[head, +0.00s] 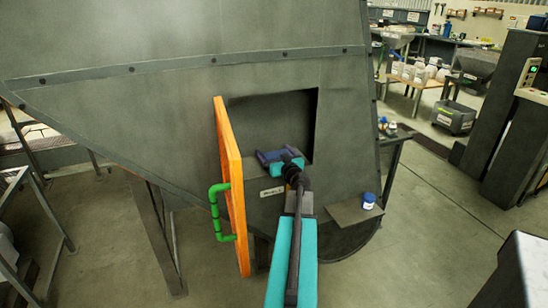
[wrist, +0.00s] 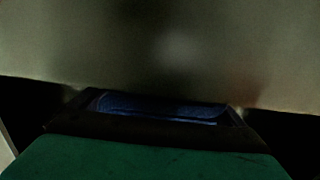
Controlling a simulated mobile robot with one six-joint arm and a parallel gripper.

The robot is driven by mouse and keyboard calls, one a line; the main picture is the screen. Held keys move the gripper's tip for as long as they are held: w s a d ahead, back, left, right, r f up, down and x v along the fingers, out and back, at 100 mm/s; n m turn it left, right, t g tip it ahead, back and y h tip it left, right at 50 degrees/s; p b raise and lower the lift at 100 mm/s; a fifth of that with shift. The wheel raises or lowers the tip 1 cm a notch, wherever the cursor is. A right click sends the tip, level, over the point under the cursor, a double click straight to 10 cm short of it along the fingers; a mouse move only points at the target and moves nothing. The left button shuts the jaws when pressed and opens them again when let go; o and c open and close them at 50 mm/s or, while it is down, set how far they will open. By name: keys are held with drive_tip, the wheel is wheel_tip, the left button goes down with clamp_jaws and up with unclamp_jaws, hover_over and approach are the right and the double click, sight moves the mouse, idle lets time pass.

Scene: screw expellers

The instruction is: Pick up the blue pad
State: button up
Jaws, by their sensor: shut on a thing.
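The blue pad (head: 268,157) is at the lower edge of the rectangular opening (head: 285,115) in the big grey machine. My gripper (head: 278,163) reaches into that opening and is shut on the pad. In the wrist view the pad (wrist: 160,106) is a dark blue textured strip within the dark gripper parts (wrist: 140,126), above the green gripper body. The view there is dim, so much of the pad and the fingertips is hidden.
An orange door (head: 230,180) with a green handle (head: 215,215) stands open left of the opening. A small shelf (head: 350,212) holding a blue-and-white jar (head: 368,201) juts out at right. A grey wall (wrist: 170,45) fills the upper wrist view.

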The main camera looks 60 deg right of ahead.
sight(276, 154)
drive_tip(key=shift+r+p, duration=0.65)
drive_tip(key=shift+r, duration=1.35)
drive_tip(key=s+a, duration=0.1)
drive_tip(key=a, duration=0.1)
drive_tip(key=s+a, duration=0.3)
drive_tip(key=a, duration=0.1)
drive_tip(key=shift+s+a+r, duration=0.1)
drive_tip(key=shift+s+a, duration=0.15)
drive_tip(key=shift+s, duration=0.1)
drive_tip(key=shift+s+a+r+p, duration=0.1)
drive_tip(key=shift+r+p, duration=0.1)
drive_tip(key=shift+p, duration=0.2)
drive_tip(key=shift+a+p, duration=0.15)
drive_tip(key=shift+p, duration=0.7)
drive_tip(key=shift+s+a+p, duration=0.1)
drive_tip(key=shift+p, duration=0.25)
drive_tip(key=p, duration=0.2)
drive_tip(key=shift+s+a+p, duration=0.2)
drive_tip(key=shift+a+p, duration=0.1)
drive_tip(key=s+a+p, duration=0.4)
drive_tip(key=a+p, duration=0.1)
drive_tip(key=p, duration=1)
drive_tip(key=shift+r, duration=0.2)
drive_tip(key=shift+a+f, duration=0.1)
